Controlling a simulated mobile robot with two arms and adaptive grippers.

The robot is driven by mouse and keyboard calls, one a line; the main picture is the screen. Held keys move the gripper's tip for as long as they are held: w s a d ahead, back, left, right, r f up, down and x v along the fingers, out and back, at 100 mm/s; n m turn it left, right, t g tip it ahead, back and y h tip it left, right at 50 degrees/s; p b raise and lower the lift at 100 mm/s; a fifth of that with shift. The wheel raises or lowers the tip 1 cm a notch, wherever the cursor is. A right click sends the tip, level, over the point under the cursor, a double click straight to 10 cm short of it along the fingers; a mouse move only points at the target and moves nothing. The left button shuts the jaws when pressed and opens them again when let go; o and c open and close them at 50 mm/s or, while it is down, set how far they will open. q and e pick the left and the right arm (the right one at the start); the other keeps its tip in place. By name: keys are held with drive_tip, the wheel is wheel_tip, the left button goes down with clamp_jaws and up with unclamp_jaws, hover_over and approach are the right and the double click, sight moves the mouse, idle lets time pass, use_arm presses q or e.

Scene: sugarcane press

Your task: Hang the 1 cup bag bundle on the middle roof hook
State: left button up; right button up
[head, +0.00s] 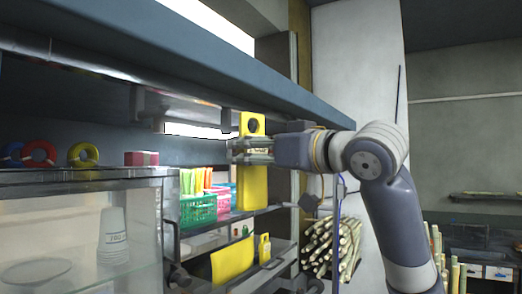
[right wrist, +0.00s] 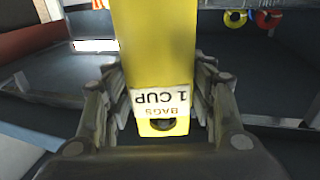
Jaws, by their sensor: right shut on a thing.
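The yellow 1 cup bag bundle (head: 252,188) hangs upright in my right gripper (head: 245,151), just under the edge of the blue-grey roof (head: 215,62). The gripper is shut around its upper part; the top tab with its hole sticks up above the fingers. In the right wrist view the bundle (right wrist: 158,45) lies between both fingers, and its white "1 CUP BAGS" label reads upside down. A dark fitting (head: 227,117) under the roof, just left of the tab, looks like a hook. I cannot tell which hook is the middle one. My left gripper is out of view.
A glass case (head: 85,230) with stacked cups stands at lower left. A green basket (head: 198,209) is on the shelf behind. Sugarcane stalks (head: 330,245) are at right.

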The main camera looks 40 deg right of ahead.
drive_tip(key=shift+w+a, duration=0.35)
drive_tip(key=shift+w, duration=0.4)
drive_tip(key=shift+w+a+f, duration=0.2)
drive_tip(key=shift+w+f, duration=0.3)
drive_tip(key=shift+w, duration=0.1)
drive_tip(key=o, duration=1.1)
drive_tip(key=shift+c, duration=0.2)
